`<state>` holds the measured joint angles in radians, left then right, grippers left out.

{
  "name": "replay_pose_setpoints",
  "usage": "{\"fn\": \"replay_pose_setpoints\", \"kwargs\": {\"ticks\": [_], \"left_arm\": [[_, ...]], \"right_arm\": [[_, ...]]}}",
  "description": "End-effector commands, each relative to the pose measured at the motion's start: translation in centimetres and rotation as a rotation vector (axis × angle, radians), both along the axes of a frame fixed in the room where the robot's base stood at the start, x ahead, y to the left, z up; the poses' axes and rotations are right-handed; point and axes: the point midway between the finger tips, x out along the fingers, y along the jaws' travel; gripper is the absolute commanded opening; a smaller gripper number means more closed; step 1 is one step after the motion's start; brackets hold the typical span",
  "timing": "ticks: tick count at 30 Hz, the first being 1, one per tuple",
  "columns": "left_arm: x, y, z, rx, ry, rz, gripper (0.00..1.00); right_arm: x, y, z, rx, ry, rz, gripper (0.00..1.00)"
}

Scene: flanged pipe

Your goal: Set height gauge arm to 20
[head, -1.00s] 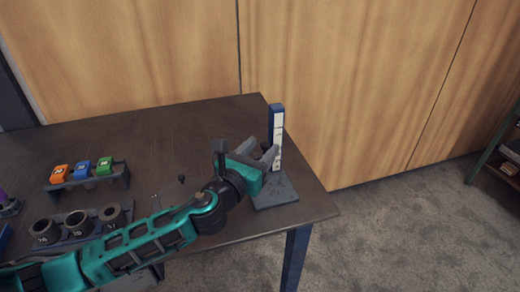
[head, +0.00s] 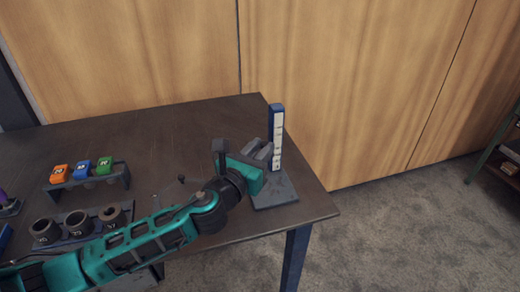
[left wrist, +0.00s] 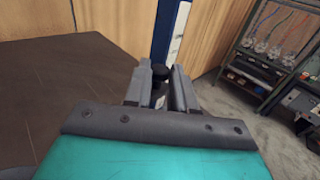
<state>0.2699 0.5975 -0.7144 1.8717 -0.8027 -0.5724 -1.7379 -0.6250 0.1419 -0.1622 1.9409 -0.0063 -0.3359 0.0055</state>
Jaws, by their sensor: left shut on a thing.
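The height gauge is a blue upright column with a white scale (head: 277,135), standing on a grey base (head: 281,190) at the table's right corner. In the left wrist view the column (left wrist: 171,35) rises just beyond my fingers. My left gripper (head: 264,153) is at the column's left side, low on the scale. In the left wrist view my left gripper (left wrist: 158,88) is shut on the gauge arm, whose black knob (left wrist: 159,73) shows between the fingers. The rest of the gauge arm is hidden by the fingers. The scale numbers are too small to read. My right gripper is not in view.
A rack with orange, blue and green tagged pieces (head: 83,166) stands at the left of the table (head: 170,125). A holder with several dark rings (head: 78,222) is in front of it, close to my left arm. The table's back middle is clear.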

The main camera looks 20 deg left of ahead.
Motion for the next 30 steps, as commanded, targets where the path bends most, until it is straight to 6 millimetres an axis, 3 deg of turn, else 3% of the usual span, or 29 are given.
{"fn": "replay_pose_setpoints", "kwargs": {"ticks": [8,17,27,28,30], "left_arm": [[0.0,0.0,-0.5,0.001,0.001,0.001,0.00],[0.0,0.0,-4.5,-0.001,0.001,0.000,0.00],[0.0,0.0,-4.5,-0.001,0.001,0.000,0.00],[0.0,0.0,-4.5,-0.001,0.001,0.000,0.27],[0.0,0.0,-4.5,-0.001,0.000,0.000,0.34]], "right_arm": [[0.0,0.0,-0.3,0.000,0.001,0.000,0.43],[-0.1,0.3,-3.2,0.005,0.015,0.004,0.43],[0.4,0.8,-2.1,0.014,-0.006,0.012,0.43],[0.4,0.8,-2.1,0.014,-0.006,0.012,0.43],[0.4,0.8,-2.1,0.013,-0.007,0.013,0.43]]}}
